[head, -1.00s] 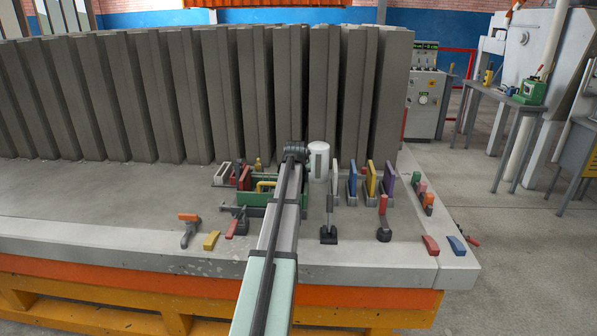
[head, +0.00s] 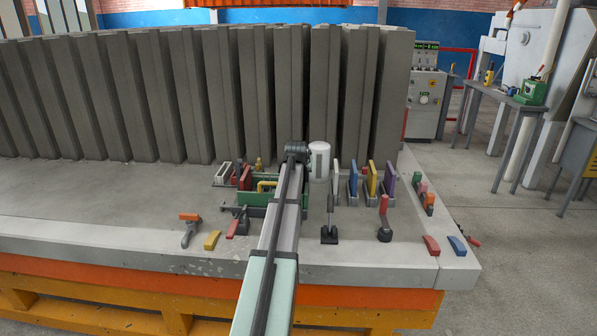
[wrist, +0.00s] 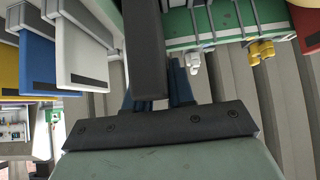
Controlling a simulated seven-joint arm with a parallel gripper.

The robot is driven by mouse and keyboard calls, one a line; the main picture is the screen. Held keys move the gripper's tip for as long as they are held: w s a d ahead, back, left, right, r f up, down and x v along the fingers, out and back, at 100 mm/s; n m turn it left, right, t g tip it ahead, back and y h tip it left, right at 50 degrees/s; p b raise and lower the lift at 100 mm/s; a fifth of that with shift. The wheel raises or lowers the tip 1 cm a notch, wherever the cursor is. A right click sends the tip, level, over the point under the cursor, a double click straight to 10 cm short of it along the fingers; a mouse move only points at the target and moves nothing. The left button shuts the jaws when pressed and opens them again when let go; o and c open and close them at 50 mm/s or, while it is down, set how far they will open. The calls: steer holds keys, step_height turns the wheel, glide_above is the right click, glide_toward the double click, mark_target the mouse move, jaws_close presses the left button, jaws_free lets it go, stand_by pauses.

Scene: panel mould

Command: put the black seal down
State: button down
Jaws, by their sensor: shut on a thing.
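In the wrist view the black seal (wrist: 146,48) is a long dark bar running from the top edge down to my gripper's fingers (wrist: 162,88). The gripper is shut on it. The seal partly covers the dark blue fingers, and its far end is out of frame. The seal overlaps the green tray (wrist: 185,44) in the picture; whether it touches the tray cannot be told. In the head view my gripper (head: 297,151) is at the tray's right end, beside the white cylinder (head: 319,161). My arm hides much of that area, and I cannot make out the seal there.
White (head: 334,178), blue (head: 353,181), yellow and purple (head: 389,184) plates stand in holders to the right. Upright grey panels (head: 190,95) line the back. Clamps and coloured blocks (head: 212,240) lie in front. The grey bench (head: 90,210) is clear on the left.

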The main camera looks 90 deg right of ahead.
steer(key=shift+s+d+r, duration=0.2)
steer(key=shift+s+d, duration=0.1)
steer(key=shift+s, duration=0.05)
steer(key=w+d+r, duration=0.2)
steer(key=w+r, duration=0.5)
steer(key=r, duration=0.1)
steer(key=w+d, duration=1)
steer(key=w, duration=0.3)
steer(key=shift+w+d+f+h, duration=0.5)
steer(key=shift+w+d+h, duration=0.3)
steer(key=shift+w+d, duration=3.95)
step_height(320, 180, down, 10)
steer(key=w+a, duration=0.1)
steer(key=shift+r, duration=0.2)
steer(key=shift+w+a+f, duration=0.1)
